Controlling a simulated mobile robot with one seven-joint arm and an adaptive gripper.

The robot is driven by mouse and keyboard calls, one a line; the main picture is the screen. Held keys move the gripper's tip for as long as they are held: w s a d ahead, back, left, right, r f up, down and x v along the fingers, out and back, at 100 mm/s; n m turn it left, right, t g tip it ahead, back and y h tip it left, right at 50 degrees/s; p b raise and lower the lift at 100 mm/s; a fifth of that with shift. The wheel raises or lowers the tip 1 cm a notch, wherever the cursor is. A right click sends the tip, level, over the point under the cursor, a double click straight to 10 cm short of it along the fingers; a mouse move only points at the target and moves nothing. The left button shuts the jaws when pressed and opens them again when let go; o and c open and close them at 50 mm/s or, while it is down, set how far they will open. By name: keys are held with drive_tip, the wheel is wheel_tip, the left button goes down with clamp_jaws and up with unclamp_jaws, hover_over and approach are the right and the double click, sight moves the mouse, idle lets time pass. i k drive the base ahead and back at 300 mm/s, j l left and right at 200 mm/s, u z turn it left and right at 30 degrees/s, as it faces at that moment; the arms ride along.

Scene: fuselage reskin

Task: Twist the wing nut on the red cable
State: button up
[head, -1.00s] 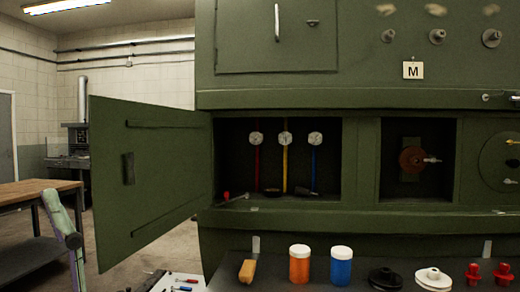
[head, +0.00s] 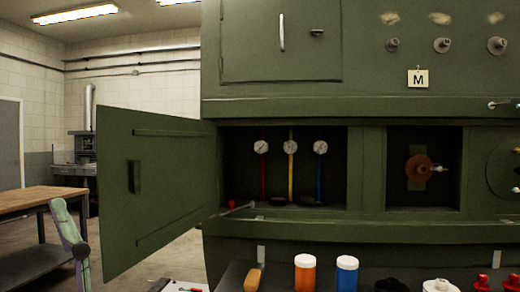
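The red cable (head: 262,178) hangs vertically inside the open, dark compartment of the green panel. A small pale round fitting (head: 261,147) sits at its top end; it is where a wing nut would show, but its wings are too small to make out. A yellow cable (head: 291,175) and a blue cable (head: 321,178) hang to its right, each with a similar pale fitting on top. My gripper is not in view, and nothing touches the cables' upper ends.
The compartment's door (head: 150,190) stands swung open to the left. A red-ended tool (head: 232,204) and dark items lie on the compartment floor. Below, a dark shelf holds an orange jar (head: 305,273), a blue jar (head: 347,273) and other small parts. A wooden-topped bench (head: 38,198) stands far left.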

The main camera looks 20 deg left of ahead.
sight(261, 147)
drive_tip(key=i+l+u, duration=0.2)
drive_tip(key=l, duration=0.15)
drive_tip(key=l+u, duration=0.2)
drive_tip(key=l, duration=0.2)
drive_tip(key=i+l+u, duration=0.2)
drive_tip(key=l, duration=0.2)
drive_tip(key=i+j, duration=0.25)
drive_tip(key=i, duration=0.1)
